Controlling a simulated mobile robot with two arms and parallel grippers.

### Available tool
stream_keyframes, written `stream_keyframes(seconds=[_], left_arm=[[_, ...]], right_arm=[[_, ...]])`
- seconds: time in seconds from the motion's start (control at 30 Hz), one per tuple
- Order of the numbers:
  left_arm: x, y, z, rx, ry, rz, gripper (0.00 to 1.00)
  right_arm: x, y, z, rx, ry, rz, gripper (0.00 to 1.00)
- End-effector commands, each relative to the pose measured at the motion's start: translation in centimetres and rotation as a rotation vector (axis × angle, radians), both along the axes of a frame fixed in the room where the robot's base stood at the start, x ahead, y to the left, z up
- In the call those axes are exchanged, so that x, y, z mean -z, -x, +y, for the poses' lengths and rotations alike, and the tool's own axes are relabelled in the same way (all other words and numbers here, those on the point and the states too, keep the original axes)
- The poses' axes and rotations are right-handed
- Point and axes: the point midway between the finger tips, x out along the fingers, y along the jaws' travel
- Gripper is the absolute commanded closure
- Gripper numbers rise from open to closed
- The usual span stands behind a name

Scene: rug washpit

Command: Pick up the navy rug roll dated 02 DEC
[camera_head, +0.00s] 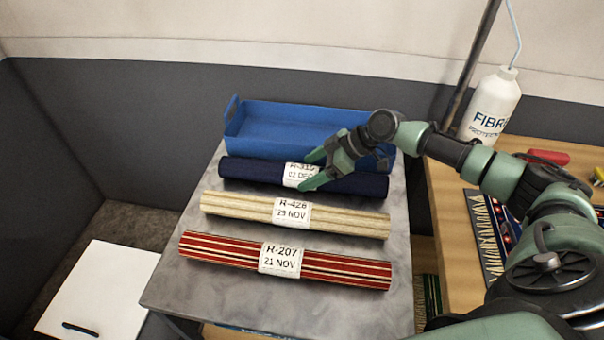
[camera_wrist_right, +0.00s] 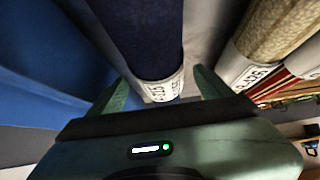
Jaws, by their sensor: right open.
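The navy rug roll (camera_head: 247,171) lies at the back of a grey tabletop, in front of a blue tray. Its white tag (camera_head: 300,175) reads 02 DEC, partly covered by my right gripper. My right gripper (camera_head: 314,172) is open, its fingers over the roll at the tag. In the right wrist view the navy roll (camera_wrist_right: 145,35) runs between the two fingers (camera_wrist_right: 165,88), with the tag at the fingertips. I cannot tell whether the fingers touch it. My left gripper is not in view.
A cream roll (camera_head: 240,207) tagged 29 NOV and a red striped roll (camera_head: 215,249) tagged 21 NOV lie nearer on the grey tabletop (camera_head: 180,285). The blue tray (camera_head: 270,125) stands close behind. A white bottle (camera_head: 492,105) stands on the wooden bench at right.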

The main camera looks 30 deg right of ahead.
Motion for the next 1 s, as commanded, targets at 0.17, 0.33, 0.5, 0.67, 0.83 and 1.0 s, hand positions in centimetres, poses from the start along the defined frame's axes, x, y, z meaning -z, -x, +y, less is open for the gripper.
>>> stream_keyframes(seconds=[0.17,0.33,0.5,0.67,0.83,1.0], left_arm=[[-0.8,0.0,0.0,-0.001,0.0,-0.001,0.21],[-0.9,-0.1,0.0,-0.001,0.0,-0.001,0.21],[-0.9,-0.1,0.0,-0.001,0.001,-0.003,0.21],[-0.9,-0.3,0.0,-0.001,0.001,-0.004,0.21],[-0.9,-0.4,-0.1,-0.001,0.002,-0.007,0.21],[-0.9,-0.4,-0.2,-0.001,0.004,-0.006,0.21]], right_arm=[[1.8,-1.1,1.5,0.001,-0.001,0.002,0.2],[2.4,-1.4,1.8,0.001,0.0,0.0,0.2],[2.4,-1.3,1.8,0.001,0.001,0.001,0.26],[2.4,-1.3,1.8,0.001,0.0,0.001,0.7],[2.4,-1.3,1.8,0.001,0.001,0.001,1.0],[2.2,-1.4,1.8,0.001,-0.002,-0.003,1.0]])
